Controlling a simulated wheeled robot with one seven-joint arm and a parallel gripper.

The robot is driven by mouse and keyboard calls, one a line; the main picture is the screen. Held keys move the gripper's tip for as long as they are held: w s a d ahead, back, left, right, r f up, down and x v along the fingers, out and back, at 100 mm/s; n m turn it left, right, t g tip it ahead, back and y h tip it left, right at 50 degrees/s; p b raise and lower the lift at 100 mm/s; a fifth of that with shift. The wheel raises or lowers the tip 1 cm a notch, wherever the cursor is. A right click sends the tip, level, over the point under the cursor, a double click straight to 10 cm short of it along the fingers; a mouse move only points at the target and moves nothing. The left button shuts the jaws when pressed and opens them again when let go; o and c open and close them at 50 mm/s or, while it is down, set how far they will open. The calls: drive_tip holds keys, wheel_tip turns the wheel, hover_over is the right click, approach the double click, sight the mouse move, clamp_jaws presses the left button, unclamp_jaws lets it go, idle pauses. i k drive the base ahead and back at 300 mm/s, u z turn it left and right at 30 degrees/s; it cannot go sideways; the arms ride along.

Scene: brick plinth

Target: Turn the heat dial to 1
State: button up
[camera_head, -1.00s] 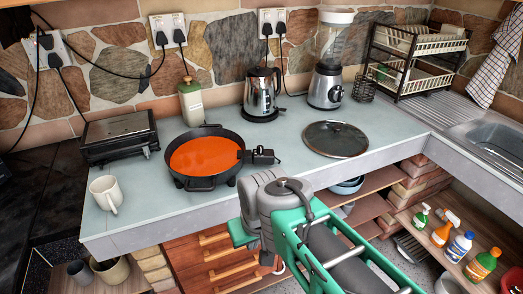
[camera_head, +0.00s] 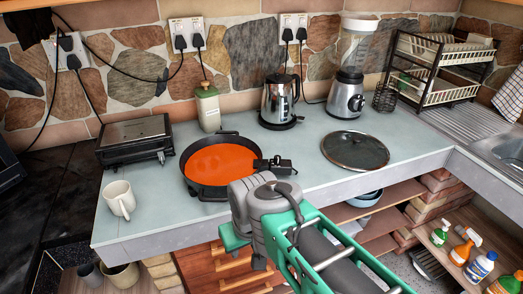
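A round black pan (camera_head: 212,186) with orange-red contents stands on the counter. A small black control block (camera_head: 274,165) juts from its right side; a heat dial's markings are too small to read there. A silver and black countertop appliance (camera_head: 136,136) stands at the left and has a small knob (camera_head: 161,157) at its front right corner. My grey and green arm reaches up from the lower right, its grey joint in front of the counter edge just below the control block. My gripper's fingers do not show.
A white mug (camera_head: 119,199) stands at the front left of the counter (camera_head: 165,205). A green bottle (camera_head: 208,108), kettle (camera_head: 279,99) and blender (camera_head: 347,92) stand along the back. A lid (camera_head: 355,150) lies right of the pan. A dish rack (camera_head: 440,72) stands beside the sink.

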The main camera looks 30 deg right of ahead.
sight(277, 159)
drive_tip(key=z, duration=0.3)
drive_tip(key=i, duration=0.5)
drive_tip(key=z, duration=0.5)
